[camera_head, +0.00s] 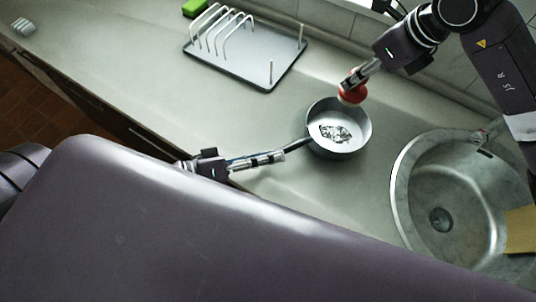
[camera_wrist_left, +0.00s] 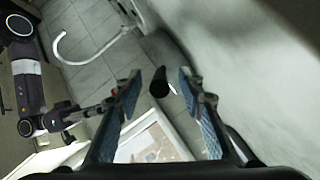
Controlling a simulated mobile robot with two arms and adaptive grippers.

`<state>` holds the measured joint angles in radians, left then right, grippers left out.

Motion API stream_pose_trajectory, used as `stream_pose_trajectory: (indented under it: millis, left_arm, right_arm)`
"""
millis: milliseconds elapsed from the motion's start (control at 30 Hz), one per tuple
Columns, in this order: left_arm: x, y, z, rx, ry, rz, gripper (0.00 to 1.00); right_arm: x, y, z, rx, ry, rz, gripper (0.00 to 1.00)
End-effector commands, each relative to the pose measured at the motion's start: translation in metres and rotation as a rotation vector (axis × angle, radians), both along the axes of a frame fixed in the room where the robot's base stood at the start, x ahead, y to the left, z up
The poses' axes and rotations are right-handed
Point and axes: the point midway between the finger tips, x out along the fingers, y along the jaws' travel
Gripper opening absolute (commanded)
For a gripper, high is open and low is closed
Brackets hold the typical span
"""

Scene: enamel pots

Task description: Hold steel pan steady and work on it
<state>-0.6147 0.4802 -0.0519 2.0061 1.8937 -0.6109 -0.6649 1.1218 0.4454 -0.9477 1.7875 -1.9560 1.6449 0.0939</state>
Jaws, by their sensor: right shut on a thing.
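The steel pan (camera_head: 352,143) stands upright on the counter, with a dark stain on its inside bottom. Its dark handle (camera_head: 294,145) points to the lower left. My left gripper (camera_head: 280,156) is at the handle's end. In the left wrist view the fingers (camera_wrist_left: 162,92) are apart, with the round end of the handle (camera_wrist_left: 158,80) ahead between them; no finger is seen pressing on it. My right gripper (camera_head: 353,80) is shut on a red scrubber (camera_head: 352,96), held at the pan's far rim. Whether the scrubber touches the pan is unclear.
A dish rack (camera_head: 240,66) on a grey tray stands behind the pan, with a green sponge (camera_head: 196,8) beyond it. A round sink (camera_head: 415,205) lies to the right, with a tan board (camera_head: 520,230) in it. The counter left of the pan is clear.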

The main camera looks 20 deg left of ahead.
Motion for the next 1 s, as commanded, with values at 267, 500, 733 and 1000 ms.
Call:
stream_pose_trajectory:
  millis: [267,500,733,1000]
  left_arm:
    - [-0.0002,0.0003,0.0,0.0,0.0,0.0,0.14]
    - [-0.0003,0.0004,-0.0001,-0.001,0.001,0.0,0.0]
    - [-0.0003,0.0005,-0.0002,0.0,0.001,0.001,0.0]
    - [-0.0004,0.0006,-0.0004,0.0,0.001,0.001,0.0]
  right_arm:
    - [0.0001,0.0001,0.0003,0.001,-0.001,0.0,0.09]
    - [0.0001,0.0001,0.0003,0.001,-0.001,0.0,0.09]
    - [0.0001,0.0001,0.0002,0.0,0.0,0.0,0.09]
    - [0.0001,0.0001,0.0002,0.0,0.0,0.0,0.09]
